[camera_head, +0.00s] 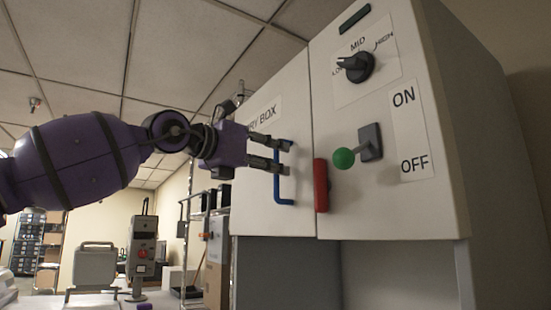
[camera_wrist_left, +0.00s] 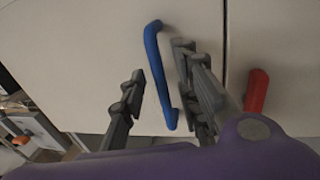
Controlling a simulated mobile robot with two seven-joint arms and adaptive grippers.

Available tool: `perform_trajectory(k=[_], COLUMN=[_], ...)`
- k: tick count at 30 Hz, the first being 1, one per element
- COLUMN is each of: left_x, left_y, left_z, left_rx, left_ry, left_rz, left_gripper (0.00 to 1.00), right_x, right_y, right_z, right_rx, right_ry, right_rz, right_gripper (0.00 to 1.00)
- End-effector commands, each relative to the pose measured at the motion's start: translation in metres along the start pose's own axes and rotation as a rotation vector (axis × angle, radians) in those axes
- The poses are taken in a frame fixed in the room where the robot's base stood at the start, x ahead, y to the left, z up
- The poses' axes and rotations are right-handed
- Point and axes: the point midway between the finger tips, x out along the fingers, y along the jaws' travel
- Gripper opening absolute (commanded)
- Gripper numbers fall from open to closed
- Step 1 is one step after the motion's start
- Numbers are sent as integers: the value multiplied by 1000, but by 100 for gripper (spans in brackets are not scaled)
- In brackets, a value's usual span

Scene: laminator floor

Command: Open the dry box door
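The dry box door (camera_head: 255,205) is the white left panel of the cabinet, partly labelled "RY BOX", and it looks closed. A blue bar handle (camera_head: 278,188) is upright near its right edge. My left gripper (camera_head: 284,156) is level with the upper part of this handle, its fingers hiding some of it. In the left wrist view, the open fingers (camera_wrist_left: 160,65) are on either side of the blue handle (camera_wrist_left: 159,90), with a gap to the left finger. The right finger is closer to the handle; contact cannot be told. My right gripper is not in view.
A grey machine (camera_head: 142,245) and a metal rack stand in the background at left.

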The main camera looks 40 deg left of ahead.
Motion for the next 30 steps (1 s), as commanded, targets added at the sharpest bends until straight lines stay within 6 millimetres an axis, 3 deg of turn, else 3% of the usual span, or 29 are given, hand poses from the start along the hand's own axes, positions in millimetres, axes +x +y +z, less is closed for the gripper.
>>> perform_trajectory(k=[7, 18, 25, 30], left_x=[14, 16, 16, 16], left_y=[0, 0, 0, 0], left_z=[-1, -1, -1, -1], left_rx=[-1, -1, -2, -2], left_ry=[1, 0, 0, 0], left_rz=[0, -1, -1, -1], left_gripper=[29, 29, 1, 0], right_x=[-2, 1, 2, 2], right_y=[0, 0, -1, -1], right_z=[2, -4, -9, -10], right_rx=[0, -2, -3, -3], right_ry=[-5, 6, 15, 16], right_rz=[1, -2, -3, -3], right_gripper=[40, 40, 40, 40])
